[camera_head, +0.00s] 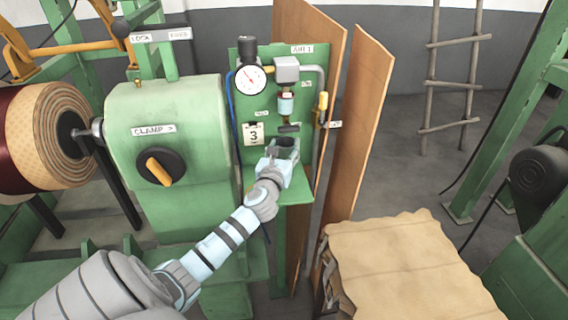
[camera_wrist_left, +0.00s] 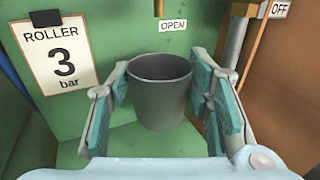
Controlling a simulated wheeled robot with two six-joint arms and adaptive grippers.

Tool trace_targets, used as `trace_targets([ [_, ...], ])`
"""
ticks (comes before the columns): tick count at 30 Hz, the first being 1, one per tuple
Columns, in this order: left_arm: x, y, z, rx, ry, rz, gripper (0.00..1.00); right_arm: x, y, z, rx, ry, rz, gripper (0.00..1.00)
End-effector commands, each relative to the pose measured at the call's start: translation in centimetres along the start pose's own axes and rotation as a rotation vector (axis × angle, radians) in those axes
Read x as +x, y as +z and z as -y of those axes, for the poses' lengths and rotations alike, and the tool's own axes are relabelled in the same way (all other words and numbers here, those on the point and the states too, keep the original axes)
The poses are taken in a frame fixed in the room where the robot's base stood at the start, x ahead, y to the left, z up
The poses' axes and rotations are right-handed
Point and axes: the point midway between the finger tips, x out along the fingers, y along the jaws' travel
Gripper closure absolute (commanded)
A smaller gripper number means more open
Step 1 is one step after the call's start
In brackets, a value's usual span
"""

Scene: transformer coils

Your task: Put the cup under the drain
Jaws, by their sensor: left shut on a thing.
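A dark grey cup (camera_wrist_left: 160,98) is upright between the pads of my left gripper (camera_wrist_left: 162,92), which is shut on it. In the head view the cup (camera_head: 287,145) and my left gripper (camera_head: 282,152) are in front of the green air panel, below the filter unit (camera_head: 286,104). A brass-coloured drain stub (camera_wrist_left: 158,8) shows at the top of the left wrist view, above and behind the cup's rim. Whether the cup is directly beneath it, I cannot tell. My right gripper is not in view.
The green panel (camera_head: 246,115) carries a gauge (camera_head: 250,79) and a "ROLLER 3 bar" card (camera_wrist_left: 63,60). A small green shelf (camera_head: 295,191) projects below the cup. Brown boards (camera_head: 360,110) stand to the right. A covered stack (camera_head: 400,260) is in front.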

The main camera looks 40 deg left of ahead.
Motion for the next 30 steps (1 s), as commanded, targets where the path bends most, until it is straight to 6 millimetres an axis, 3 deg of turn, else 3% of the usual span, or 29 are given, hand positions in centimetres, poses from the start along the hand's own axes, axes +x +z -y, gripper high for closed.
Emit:
trace_targets([
  [3, 0.0, -3.3, 0.0, 0.000, 0.001, -0.004, 0.90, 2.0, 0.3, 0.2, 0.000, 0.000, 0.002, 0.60],
  [6, 0.2, -4.8, -0.1, 0.002, 0.000, -0.002, 0.90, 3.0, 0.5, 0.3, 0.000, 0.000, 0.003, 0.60],
  [19, 0.3, -5.2, -0.1, 0.000, -0.001, -0.001, 0.90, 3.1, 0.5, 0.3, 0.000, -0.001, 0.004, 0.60],
  [20, 0.3, -5.1, -0.1, 0.000, -0.001, -0.001, 0.49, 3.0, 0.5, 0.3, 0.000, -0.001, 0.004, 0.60],
  [21, 0.3, -5.0, -0.1, 0.000, -0.001, -0.001, 0.43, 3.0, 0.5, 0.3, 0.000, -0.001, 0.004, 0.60],
  [23, 0.3, -5.0, -0.1, 0.000, -0.001, -0.001, 0.33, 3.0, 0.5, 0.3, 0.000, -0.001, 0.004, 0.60],
  [30, 0.3, -5.0, -0.1, 0.001, -0.001, -0.001, 0.33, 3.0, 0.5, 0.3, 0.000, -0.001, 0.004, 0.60],
])
